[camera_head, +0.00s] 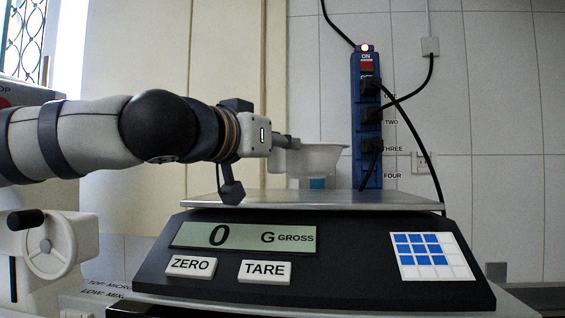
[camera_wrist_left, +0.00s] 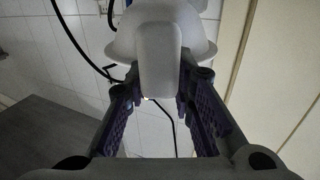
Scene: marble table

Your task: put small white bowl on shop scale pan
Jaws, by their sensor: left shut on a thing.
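The small white bowl (camera_head: 322,157) is held upright above the shop scale pan (camera_head: 395,199), a flat grey metal plate. My left gripper (camera_head: 287,142) reaches in from the left, shut on the bowl's near-left side. In the left wrist view, the bowl (camera_wrist_left: 200,20) has a pale tab-like part running between the two fingers of my left gripper (camera_wrist_left: 160,88). A gap seems to show between bowl and pan. The scale display (camera_head: 243,237) reads 0 G gross. My right gripper is in neither view.
A blue power strip (camera_head: 366,120) with black plugs and cables stands behind the pan, right of the bowl. A white handwheel device (camera_head: 48,250) is at lower left. The pan's right part is clear.

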